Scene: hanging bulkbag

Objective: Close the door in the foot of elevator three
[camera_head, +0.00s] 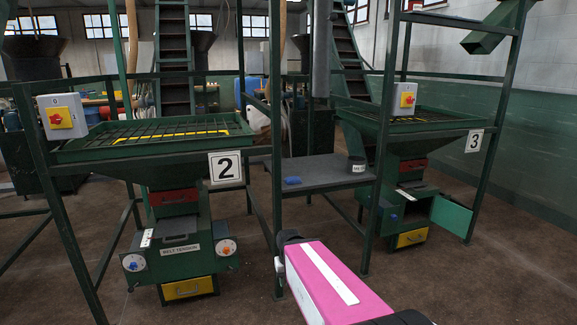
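Elevator three carries a white sign with a black 3 (474,140) on its hopper frame at the right. Its green foot (398,222) stands below the hopper. The door (452,216) is a flat green panel. It stands open, swung out to the right of the foot, with a dark opening (417,211) beside it. My pink arm link, with a white stripe, reaches in from the bottom middle, nearer to me than the foot. My gripper's fingers do not show.
Elevator two, with its sign (226,167) and closed-looking foot (182,250), stands at the left. A grey table (312,176) with a dark pot (356,164) and a blue item (292,181) stands between the two. Green frame posts stand in front of elevator three. Brown floor (480,285) is clear at the right front.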

